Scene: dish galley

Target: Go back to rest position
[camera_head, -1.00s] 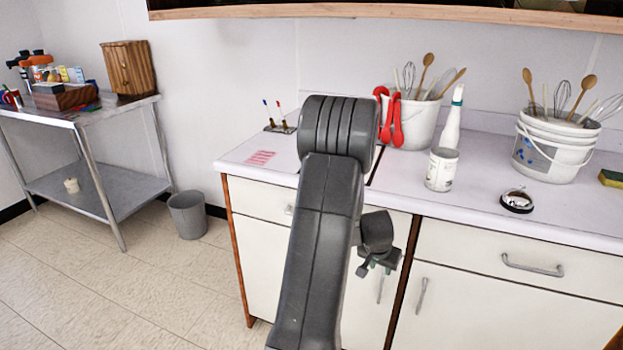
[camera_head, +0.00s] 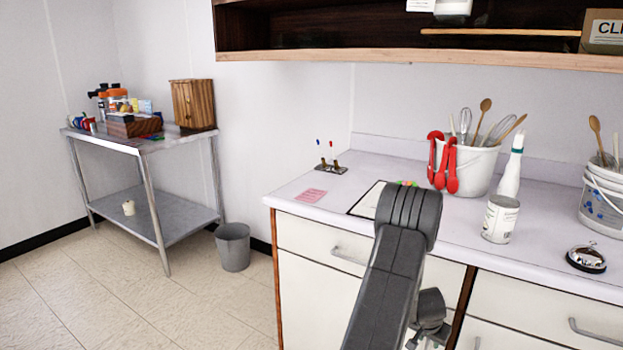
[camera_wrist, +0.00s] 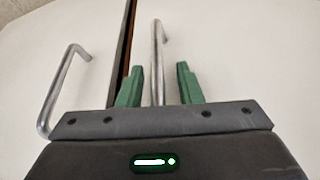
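My gripper shows in the wrist view (camera_wrist: 158,86) with its two green fingers spread apart and nothing between them. Behind the fingers are a white cabinet front (camera_wrist: 230,60) and a vertical metal handle (camera_wrist: 159,50); the handle lines up with the gap, and I cannot tell how far off it is. In the head view my arm is folded in front of the counter, and my gripper (camera_head: 425,330) hangs low beside it, partly cut off by the bottom of the picture.
The counter (camera_head: 310,212) holds a white bucket of utensils (camera_head: 470,170) with red tongs, a white can (camera_head: 500,218), a bottle (camera_head: 512,165) and a bell (camera_head: 586,258). A grey bin (camera_head: 233,247) stands by a steel table (camera_head: 150,205). The floor at left is clear.

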